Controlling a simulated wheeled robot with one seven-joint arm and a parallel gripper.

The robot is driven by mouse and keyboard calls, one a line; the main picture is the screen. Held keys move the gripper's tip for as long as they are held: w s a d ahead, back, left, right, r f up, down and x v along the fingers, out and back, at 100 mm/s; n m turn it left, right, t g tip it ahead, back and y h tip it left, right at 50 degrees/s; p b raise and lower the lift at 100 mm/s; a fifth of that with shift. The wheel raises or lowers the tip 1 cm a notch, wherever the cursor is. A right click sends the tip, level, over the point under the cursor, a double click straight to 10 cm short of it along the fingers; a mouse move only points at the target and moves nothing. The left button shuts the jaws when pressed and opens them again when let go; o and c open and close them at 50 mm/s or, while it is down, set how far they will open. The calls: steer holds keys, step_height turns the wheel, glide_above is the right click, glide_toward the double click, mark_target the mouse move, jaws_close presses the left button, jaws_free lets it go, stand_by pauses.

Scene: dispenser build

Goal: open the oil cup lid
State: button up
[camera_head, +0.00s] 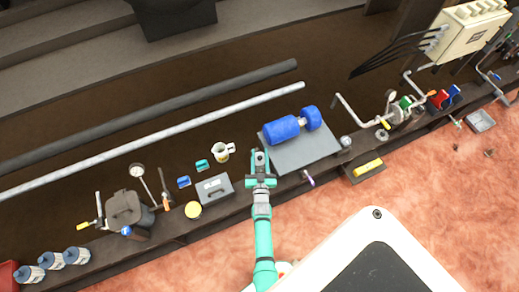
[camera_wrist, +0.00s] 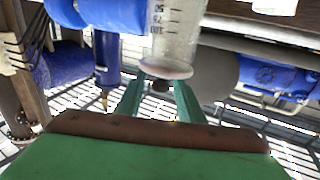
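A clear graduated cup (camera_wrist: 175,35), seemingly the oil cup, is upside down in the wrist view and cut off by the top edge. Its pale round lid (camera_wrist: 165,70) faces my gripper, with a small dark knob (camera_wrist: 160,86) in the middle. My gripper (camera_wrist: 160,90) has its two teal fingers apart, one on either side of the knob, with gaps showing. Whether the fingertips touch the lid is unclear. In the head view my gripper (camera_head: 259,158) is at the left edge of the grey platform; the cup there is hidden or too small to tell.
A blue motor (camera_head: 282,130) lies on the grey platform (camera_head: 300,157), right of my gripper.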

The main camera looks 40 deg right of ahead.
steer(key=shift+x, duration=1.5)
jaws_close()
